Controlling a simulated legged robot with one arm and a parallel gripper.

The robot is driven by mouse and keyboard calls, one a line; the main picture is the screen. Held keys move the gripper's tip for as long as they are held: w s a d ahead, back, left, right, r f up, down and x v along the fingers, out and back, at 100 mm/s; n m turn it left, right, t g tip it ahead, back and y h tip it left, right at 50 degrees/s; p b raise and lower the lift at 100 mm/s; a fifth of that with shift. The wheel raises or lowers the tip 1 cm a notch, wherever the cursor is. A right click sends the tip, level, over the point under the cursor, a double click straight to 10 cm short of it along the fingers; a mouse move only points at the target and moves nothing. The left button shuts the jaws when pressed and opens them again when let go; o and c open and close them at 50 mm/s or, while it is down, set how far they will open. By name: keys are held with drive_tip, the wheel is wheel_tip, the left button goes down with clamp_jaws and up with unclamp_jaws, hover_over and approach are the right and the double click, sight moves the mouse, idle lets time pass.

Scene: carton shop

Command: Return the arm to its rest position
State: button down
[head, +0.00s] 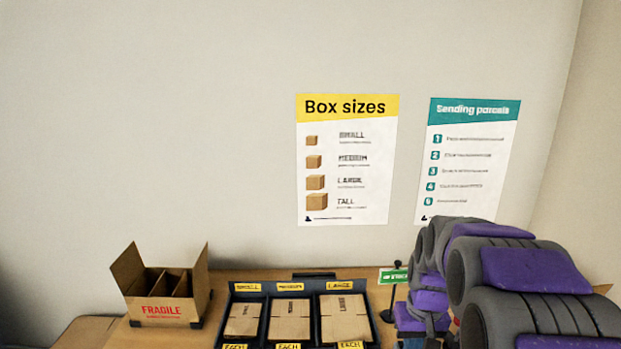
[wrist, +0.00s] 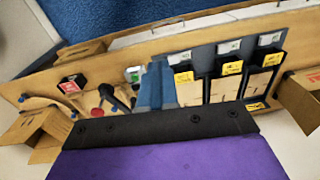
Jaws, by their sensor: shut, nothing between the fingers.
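My arm, grey with purple panels, is folded at the lower right of the head view. My gripper (wrist: 156,84) shows in the wrist view as blue-grey fingers beyond a dark bar. The fingers are together with nothing between them. They point over the wooden counter (wrist: 197,43), beside the dark carton tray (wrist: 195,63), and look apart from it. In the head view I cannot make out the fingertips among the arm links.
The black tray (head: 374,304) holds flat cartons in three labelled compartments. An open FRAGILE box (head: 161,311) with dividers stands left of it. A small green sign (head: 394,276) stands near my arm. An open carton (wrist: 38,130), a red knob (wrist: 97,112) and a black-handled item (wrist: 113,96) lie left of the fingers.

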drive_tip(key=s+a+g, duration=0.1)
drive_tip(key=s+a, duration=0.2)
drive_tip(key=s, duration=1.2)
drive_tip(key=s+a+g, duration=0.1)
drive_tip(key=s+a, duration=0.2)
drive_tip(key=s, duration=1.3)
drive_tip(key=shift+a+h, duration=0.3)
drive_tip(key=shift+r, duration=0.1)
